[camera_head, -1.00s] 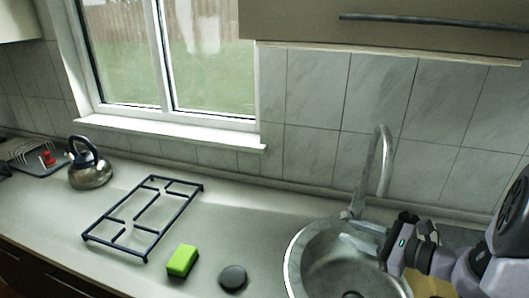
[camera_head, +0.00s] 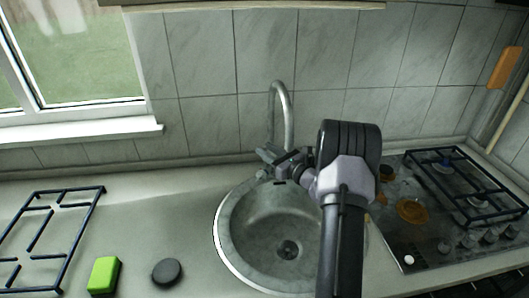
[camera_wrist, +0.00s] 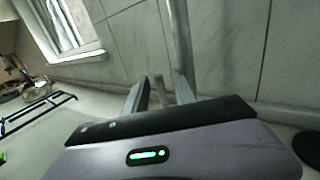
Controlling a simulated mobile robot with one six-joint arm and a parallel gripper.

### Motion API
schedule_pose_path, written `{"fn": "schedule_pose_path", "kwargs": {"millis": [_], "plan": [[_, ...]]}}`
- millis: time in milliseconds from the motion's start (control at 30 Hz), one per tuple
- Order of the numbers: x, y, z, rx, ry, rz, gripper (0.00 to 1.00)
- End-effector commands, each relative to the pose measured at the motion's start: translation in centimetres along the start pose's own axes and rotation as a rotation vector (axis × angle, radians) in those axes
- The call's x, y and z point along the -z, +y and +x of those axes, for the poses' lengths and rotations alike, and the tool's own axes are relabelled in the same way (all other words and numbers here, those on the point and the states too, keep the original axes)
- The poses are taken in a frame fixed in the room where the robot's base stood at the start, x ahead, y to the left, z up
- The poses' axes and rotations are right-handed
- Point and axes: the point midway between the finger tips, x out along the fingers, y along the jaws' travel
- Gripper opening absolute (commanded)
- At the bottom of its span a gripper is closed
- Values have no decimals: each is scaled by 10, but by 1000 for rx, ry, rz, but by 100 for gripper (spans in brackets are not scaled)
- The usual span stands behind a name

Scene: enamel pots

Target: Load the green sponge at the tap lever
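The green sponge (camera_head: 104,274) lies on the worktop at the front left in the head view, left of the sink. A sliver of green also shows at the left edge of the wrist view (camera_wrist: 2,157). The tap (camera_head: 286,112) rises behind the sink, and its spout shows in the wrist view (camera_wrist: 181,35). My gripper (camera_head: 268,156) is at the tap's base. In the wrist view its fingers (camera_wrist: 160,92) are apart, with a short grey piece, apparently the tap lever (camera_wrist: 158,88), between them. I cannot tell whether they touch it. The sponge is not in my gripper.
The round sink (camera_head: 240,262) lies under my arm. A dark round disc (camera_head: 167,271) sits between sponge and sink. A black pan grate (camera_head: 68,238) lies at the left. A stove (camera_head: 430,215) stands at the right. An orange board (camera_head: 505,67) hangs on the wall.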

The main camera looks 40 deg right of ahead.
Motion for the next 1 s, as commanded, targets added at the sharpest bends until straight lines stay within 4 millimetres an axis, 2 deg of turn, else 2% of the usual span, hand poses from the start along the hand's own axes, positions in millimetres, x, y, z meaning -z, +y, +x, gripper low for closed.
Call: {"fn": "schedule_pose_path", "kwargs": {"millis": [133,400,567,1000], "plan": [[0,1,10,-1,0,1,31],[0,0,11,-1,1,1,31],[0,1,11,-1,1,1,0],[0,1,11,-1,1,1,0]]}}
